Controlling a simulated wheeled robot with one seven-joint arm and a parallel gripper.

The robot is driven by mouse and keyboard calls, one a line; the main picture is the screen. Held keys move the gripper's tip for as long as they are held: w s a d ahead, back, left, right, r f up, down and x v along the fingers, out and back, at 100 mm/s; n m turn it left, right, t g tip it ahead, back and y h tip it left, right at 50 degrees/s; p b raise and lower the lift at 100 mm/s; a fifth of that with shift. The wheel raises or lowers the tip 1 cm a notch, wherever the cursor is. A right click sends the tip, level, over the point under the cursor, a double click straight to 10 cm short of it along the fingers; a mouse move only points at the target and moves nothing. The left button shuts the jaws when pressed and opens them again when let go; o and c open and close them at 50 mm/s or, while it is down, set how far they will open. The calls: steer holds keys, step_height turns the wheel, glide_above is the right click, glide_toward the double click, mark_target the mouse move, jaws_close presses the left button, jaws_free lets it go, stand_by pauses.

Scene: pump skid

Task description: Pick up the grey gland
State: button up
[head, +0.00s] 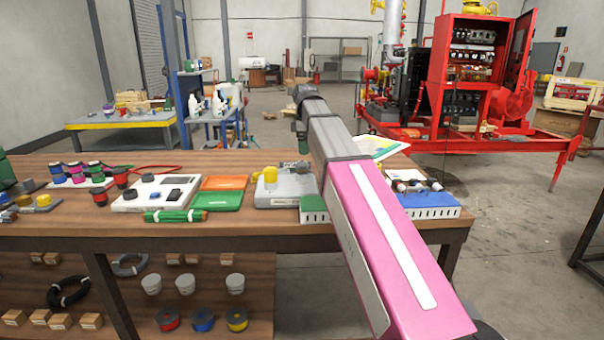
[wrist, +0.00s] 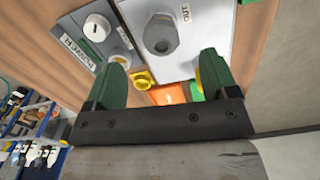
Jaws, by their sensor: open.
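The grey gland (wrist: 161,34) is a hex-shaped fitting standing on a pale plate marked OUT in the wrist view. It lies beyond the fingertips, roughly between the two finger lines and apart from them. My gripper (wrist: 162,60) is open, with a green finger on each side and nothing between them. In the head view my gripper (head: 301,132) points down above the bench, near a grey box (head: 285,190) with a yellow fitting. Small grey parts show on that box, but I cannot tell there which is the gland.
A dark panel (wrist: 75,30) with round fittings lies at the left in the wrist view, and a yellow fitting (wrist: 143,79) is near the left finger. Orange (head: 224,183) and green (head: 216,201) trays lie left of the box. A blue container (head: 430,203) stands right of my arm.

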mark_target(303, 161)
steer(key=f, duration=0.8)
steer(key=shift+a+f, duration=0.2)
steer(key=shift+a, duration=0.1)
steer(key=c, duration=1.1)
steer(key=shift+r, duration=0.2)
steer(key=shift+r, duration=0.25)
step_height(303, 161, up, 3)
steer(key=shift+w+r, duration=0.1)
steer(key=s+a+r, duration=0.2)
steer(key=a, duration=0.1)
steer(key=s+a+r, duration=0.2)
steer(key=a, duration=0.1)
steer(key=s+a+r, duration=0.2)
steer(key=a+r, duration=0.1)
steer(key=shift+s+a, duration=0.3)
steer(key=shift+s, duration=0.1)
